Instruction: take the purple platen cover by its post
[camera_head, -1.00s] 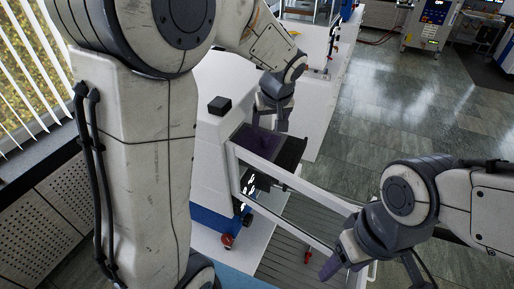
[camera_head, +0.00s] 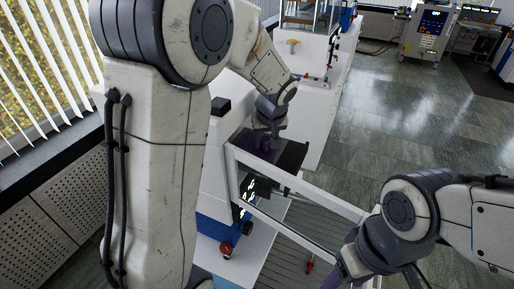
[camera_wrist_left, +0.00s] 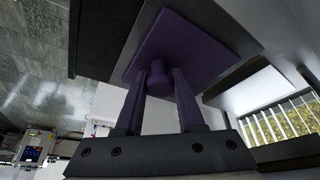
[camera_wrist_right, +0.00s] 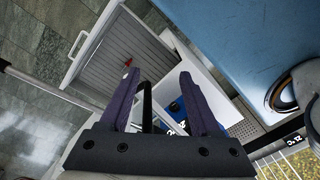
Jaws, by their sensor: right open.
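The purple platen cover (camera_wrist_left: 190,50) is a flat square plate with a short round post (camera_wrist_left: 158,83) in the left wrist view. In the head view it shows as a small dark purple patch (camera_head: 262,142), partly hidden by my left gripper (camera_head: 270,122). My right gripper (camera_wrist_right: 161,80) is open and empty, away from the cover.
A white frame rail (camera_head: 300,185) runs from the press toward my right arm. A ribbed grey panel (camera_wrist_right: 125,65) with a small red item lies below my right gripper. A red knob (camera_head: 226,249) is at the press's lower front. Open floor (camera_head: 420,130) lies to the right.

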